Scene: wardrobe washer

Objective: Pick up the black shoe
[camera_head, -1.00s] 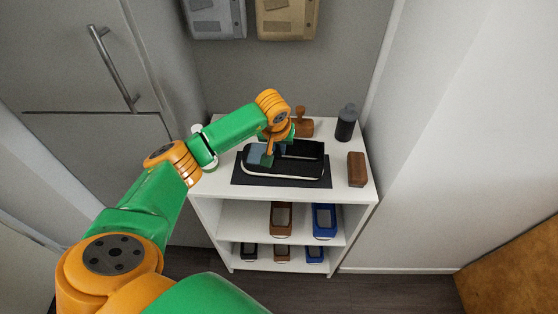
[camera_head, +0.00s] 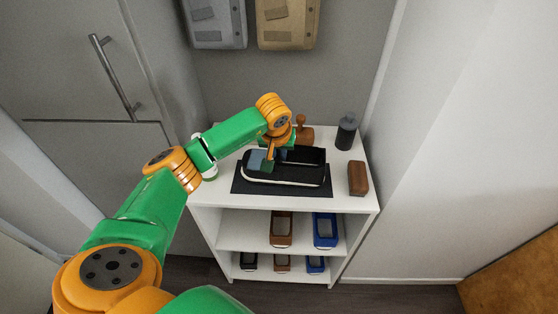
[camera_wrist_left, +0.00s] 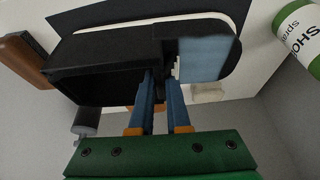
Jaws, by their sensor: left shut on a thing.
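The black shoe (camera_head: 312,165) with a white sole lies over a dark mat (camera_head: 238,188) on the top of a white shelf unit (camera_head: 215,196). It also shows in the left wrist view (camera_wrist_left: 100,62), with its dark opening towards the left and a blue-grey patch at its rounded right end. My left gripper (camera_head: 266,160) is at the shoe's left part. In the wrist view its two blue fingers (camera_wrist_left: 166,78) are shut on the shoe's upper edge. I cannot tell whether the sole touches the mat. My right gripper is not in view.
A dark bottle (camera_head: 346,132), a brown block (camera_head: 358,178) and a wooden-handled item (camera_head: 303,132) stand around the mat. A shoe spray can (camera_wrist_left: 302,30) is close by. Lower shelves hold brown (camera_head: 281,230) and blue (camera_head: 325,231) shoes. Walls are close behind and right.

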